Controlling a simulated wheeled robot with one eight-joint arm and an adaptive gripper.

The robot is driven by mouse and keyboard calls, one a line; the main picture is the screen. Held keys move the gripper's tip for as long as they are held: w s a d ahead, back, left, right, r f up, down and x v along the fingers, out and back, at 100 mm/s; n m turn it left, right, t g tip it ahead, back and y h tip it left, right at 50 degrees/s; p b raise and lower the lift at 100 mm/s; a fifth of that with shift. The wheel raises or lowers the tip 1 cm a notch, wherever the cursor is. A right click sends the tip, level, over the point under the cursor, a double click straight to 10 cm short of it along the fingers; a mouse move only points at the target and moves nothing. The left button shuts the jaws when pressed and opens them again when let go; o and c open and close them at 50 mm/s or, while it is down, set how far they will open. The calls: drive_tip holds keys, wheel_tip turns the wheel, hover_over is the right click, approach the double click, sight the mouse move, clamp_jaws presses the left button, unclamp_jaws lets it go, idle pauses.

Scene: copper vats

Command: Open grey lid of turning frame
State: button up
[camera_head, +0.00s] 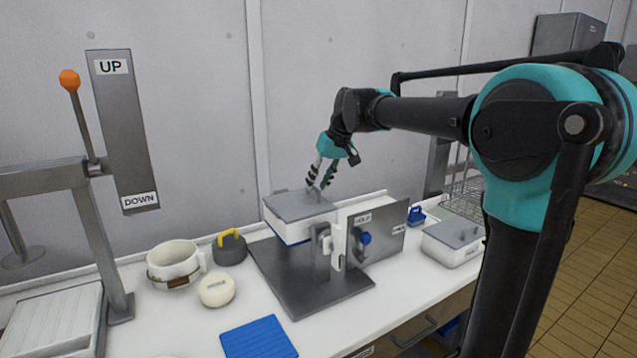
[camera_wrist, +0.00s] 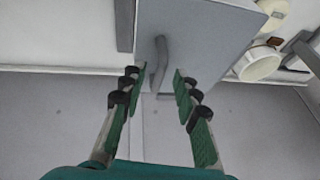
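The turning frame (camera_head: 330,245) stands on a dark base plate on the white counter. Its box has a flat grey lid (camera_head: 295,207) on top, and the lid lies closed. The lid also shows in the wrist view (camera_wrist: 205,35), with a small grey upright handle (camera_wrist: 159,62). My gripper (camera_head: 320,180) is just above the lid near its back edge, fingers pointing down. In the wrist view my gripper (camera_wrist: 154,82) is open, with one finger to each side of the handle and gaps between. Nothing is held. In the head view the handle is partly hidden by the fingers.
A plate marked HOLD (camera_head: 380,228) with a blue knob stands at the frame's front right. A white mug (camera_head: 172,262), a dark pot with yellow handle (camera_head: 229,252) and a round white piece (camera_head: 216,290) are left. A grey-lidded box (camera_head: 455,240) is right. The wall is close behind.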

drive_tip(key=shift+c, duration=0.5)
clamp_jaws()
drive_tip(key=shift+a+r, duration=0.1)
